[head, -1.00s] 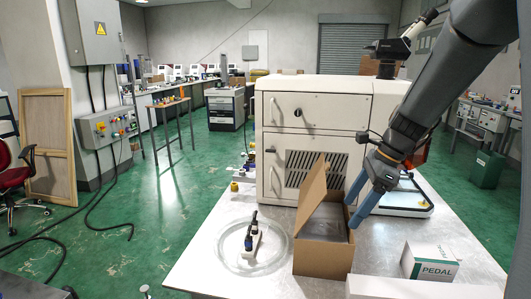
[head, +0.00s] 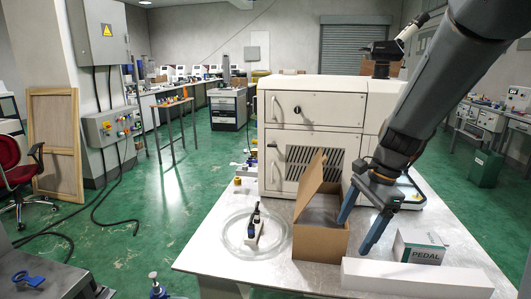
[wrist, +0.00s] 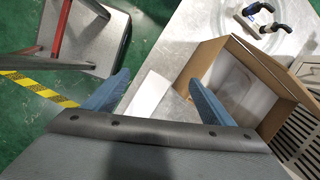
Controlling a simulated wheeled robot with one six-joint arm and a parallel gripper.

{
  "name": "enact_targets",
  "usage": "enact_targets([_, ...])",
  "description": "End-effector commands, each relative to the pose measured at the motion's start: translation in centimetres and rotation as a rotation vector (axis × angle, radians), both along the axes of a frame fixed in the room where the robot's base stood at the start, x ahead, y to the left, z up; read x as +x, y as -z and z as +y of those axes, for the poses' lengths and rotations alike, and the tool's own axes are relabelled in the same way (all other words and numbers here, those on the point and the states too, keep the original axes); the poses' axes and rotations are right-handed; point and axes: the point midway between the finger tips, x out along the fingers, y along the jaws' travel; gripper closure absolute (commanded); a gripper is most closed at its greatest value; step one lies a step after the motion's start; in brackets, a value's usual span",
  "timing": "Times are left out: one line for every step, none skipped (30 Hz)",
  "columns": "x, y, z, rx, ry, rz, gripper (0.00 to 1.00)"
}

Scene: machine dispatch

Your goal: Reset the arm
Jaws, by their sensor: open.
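My gripper (head: 357,222) is open, its two blue fingers spread apart and pointing down over the right half of the metal table. Nothing is between the fingers. In the head view the fingers are just right of the open cardboard box (head: 320,243), with the left finger overlapping the box's right edge. In the wrist view my gripper (wrist: 160,100) shows both fingers, with the box (wrist: 262,122) beyond the right finger. My arm reaches in from the upper right.
The metal table (head: 205,248) holds a round clear dish (head: 231,235) with a small dark-and-white device (head: 254,228), a PEDAL box (head: 420,246) and a long white box (head: 415,279). A large cream machine (head: 315,110) stands behind the cardboard box. Green floor lies open at left.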

Motion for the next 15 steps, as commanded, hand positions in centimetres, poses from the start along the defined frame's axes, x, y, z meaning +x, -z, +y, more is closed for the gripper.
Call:
enact_targets([-1.0,0.4,0.4,-0.022,-0.069,-0.013,0.23])
enact_targets([-1.5,0.6,0.5,-0.036,-0.117,-0.023,0.23])
enact_targets([-2.3,1.0,0.7,-0.055,-0.185,-0.035,0.23])
enact_targets([-2.9,1.3,0.9,-0.071,-0.238,-0.044,0.23])
enact_targets([-3.6,1.6,1.0,-0.088,-0.296,-0.055,0.23])
enact_targets([-4.6,2.0,1.3,-0.110,-0.384,-0.069,0.23])
enact_targets([-5.4,2.4,1.4,-0.129,-0.456,-0.082,0.23])
enact_targets([-6.3,2.8,1.6,-0.148,-0.535,-0.094,0.23])
enact_targets([-7.5,3.3,1.9,-0.174,-0.647,-0.111,0.23])
enact_targets([-8.5,3.6,2.1,-0.192,-0.734,-0.123,0.23])
enact_targets([-9.4,4.0,2.2,-0.210,-0.820,-0.135,0.23])
enact_targets([-10.5,4.4,2.4,-0.232,-0.928,-0.151,0.23])
enact_targets([-11.2,4.7,2.5,-0.245,-1.000,-0.161,0.23])
enact_targets([-11.8,4.9,2.6,-0.257,-1.064,-0.170,0.23])
enact_targets([-12.5,5.2,2.7,-0.269,-1.139,-0.180,0.23])
